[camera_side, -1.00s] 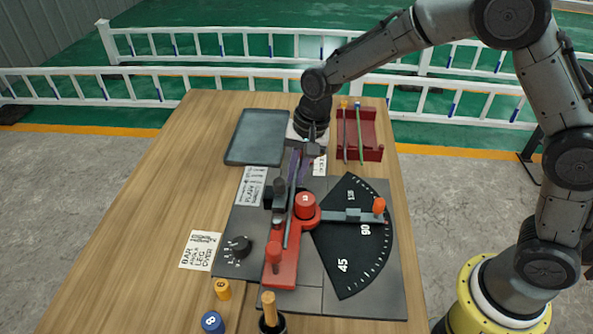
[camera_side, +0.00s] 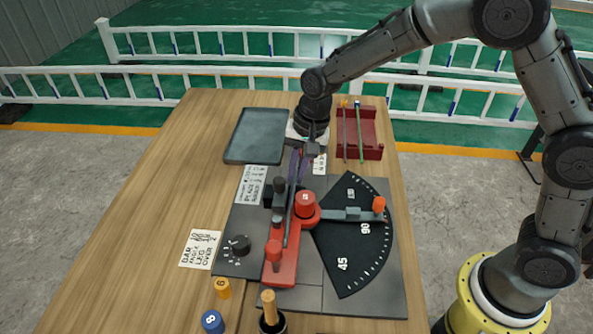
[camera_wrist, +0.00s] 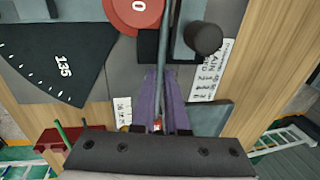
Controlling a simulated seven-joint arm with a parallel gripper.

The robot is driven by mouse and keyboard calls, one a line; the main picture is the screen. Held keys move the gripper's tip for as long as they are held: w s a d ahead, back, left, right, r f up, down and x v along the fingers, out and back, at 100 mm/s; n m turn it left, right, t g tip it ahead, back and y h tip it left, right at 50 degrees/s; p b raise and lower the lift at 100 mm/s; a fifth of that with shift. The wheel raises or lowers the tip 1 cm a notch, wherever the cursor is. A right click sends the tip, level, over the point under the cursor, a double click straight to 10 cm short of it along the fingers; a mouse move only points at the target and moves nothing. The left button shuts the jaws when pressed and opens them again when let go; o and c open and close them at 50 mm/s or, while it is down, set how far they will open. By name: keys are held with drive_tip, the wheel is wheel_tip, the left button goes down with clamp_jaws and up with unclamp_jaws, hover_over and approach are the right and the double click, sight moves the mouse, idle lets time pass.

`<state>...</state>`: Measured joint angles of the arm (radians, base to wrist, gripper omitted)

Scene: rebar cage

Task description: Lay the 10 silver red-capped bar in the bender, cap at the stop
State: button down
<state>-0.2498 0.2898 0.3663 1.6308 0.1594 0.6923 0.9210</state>
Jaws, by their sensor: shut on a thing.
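The silver bar (camera_side: 289,225) lies lengthwise over the bender, passing between the red round centre former (camera_side: 306,205) and the dark posts to its left. My gripper (camera_side: 298,168) is shut on the bar near its far end. In the wrist view, the purple fingers (camera_wrist: 163,88) close around the bar (camera_wrist: 174,40), and its red cap (camera_wrist: 157,125) shows at their base. The bar's near end reaches towards the red block (camera_side: 274,251) of the bender (camera_side: 240,215). I cannot tell whether the bar touches the bed or which part is the stop.
A red rack (camera_side: 372,152) with several bars stands at the back right. A dark tray (camera_side: 258,137) lies at the back left. The bender's lever with an orange knob (camera_side: 379,205) points right over the angle scale. Capped pieces (camera_side: 212,321) stand at the front.

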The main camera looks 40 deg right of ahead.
drive_tip(key=shift+w+d, duration=0.3)
drive_tip(key=shift+w, duration=0.05)
idle(0.3)
drive_tip(key=c, duration=0.9)
unclamp_jaws()
drive_tip(key=shift+o, duration=0.2)
wheel_tip(320, 180, up, 14)
drive_tip(key=s+d, duration=0.2)
drive_tip(key=shift+f, duration=0.2)
drive_tip(key=shift+r, duration=0.15)
drive_tip(key=shift+r, duration=2.85)
